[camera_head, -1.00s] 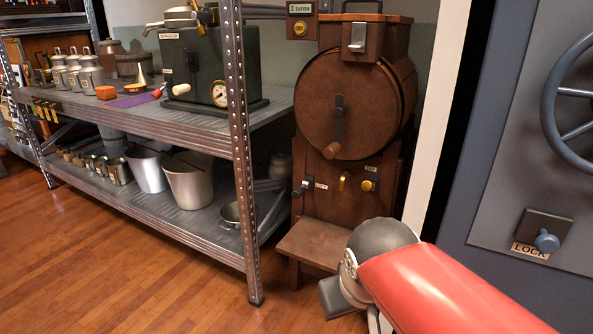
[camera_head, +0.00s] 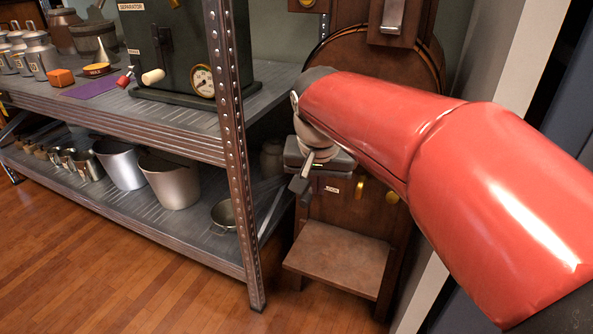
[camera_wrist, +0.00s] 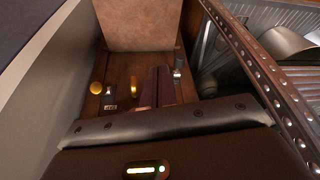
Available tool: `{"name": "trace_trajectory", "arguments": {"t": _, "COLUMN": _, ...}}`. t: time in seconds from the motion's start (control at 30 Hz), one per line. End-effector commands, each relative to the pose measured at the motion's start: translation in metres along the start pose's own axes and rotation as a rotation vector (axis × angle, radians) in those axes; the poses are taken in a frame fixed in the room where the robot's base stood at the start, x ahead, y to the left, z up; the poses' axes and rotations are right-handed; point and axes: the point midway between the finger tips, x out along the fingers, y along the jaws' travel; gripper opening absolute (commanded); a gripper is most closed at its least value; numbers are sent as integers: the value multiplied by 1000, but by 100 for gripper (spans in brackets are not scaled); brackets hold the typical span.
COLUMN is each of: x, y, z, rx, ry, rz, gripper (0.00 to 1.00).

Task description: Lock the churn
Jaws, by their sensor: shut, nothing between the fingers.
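The churn is a brown wooden cabinet with a round drum (camera_head: 425,62), mostly hidden behind my red arm in the head view. On its lower front are a small dark lever (camera_head: 299,184) at the left beside a pale label (camera_head: 332,189), a brass lever (camera_head: 361,190) and a yellow knob (camera_head: 391,197). The wrist view shows the yellow knob (camera_wrist: 96,87), the brass lever (camera_wrist: 134,89) and the dark lever (camera_wrist: 178,68). My gripper (camera_wrist: 160,72) is shut and empty, close to the dark lever. I cannot tell whether they touch.
A wooden step (camera_head: 340,264) sticks out below the churn's front. A metal shelf (camera_head: 235,130) with a riveted post stands close on the left, holding a dark separator (camera_head: 165,45) and several metal pails (camera_head: 170,180). A pale wall edge (camera_head: 480,110) stands on the right. The floor in front is clear.

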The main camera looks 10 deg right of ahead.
Motion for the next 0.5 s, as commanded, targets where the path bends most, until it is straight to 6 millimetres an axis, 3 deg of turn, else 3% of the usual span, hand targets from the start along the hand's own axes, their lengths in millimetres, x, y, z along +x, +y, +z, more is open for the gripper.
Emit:
{"name": "trace_trajectory", "arguments": {"t": 0.2, "x": 8, "y": -37, "z": -64, "rx": 132, "ry": -35, "rz": 81, "gripper": 0}}
{"name": "trace_trajectory", "arguments": {"t": 0.3, "x": 16, "y": -51, "z": -86, "rx": 192, "ry": -40, "rz": 117, "gripper": 0}}
{"name": "trace_trajectory", "arguments": {"t": 0.5, "x": 27, "y": -63, "z": -103, "rx": 247, "ry": -40, "rz": 149, "gripper": 0}}
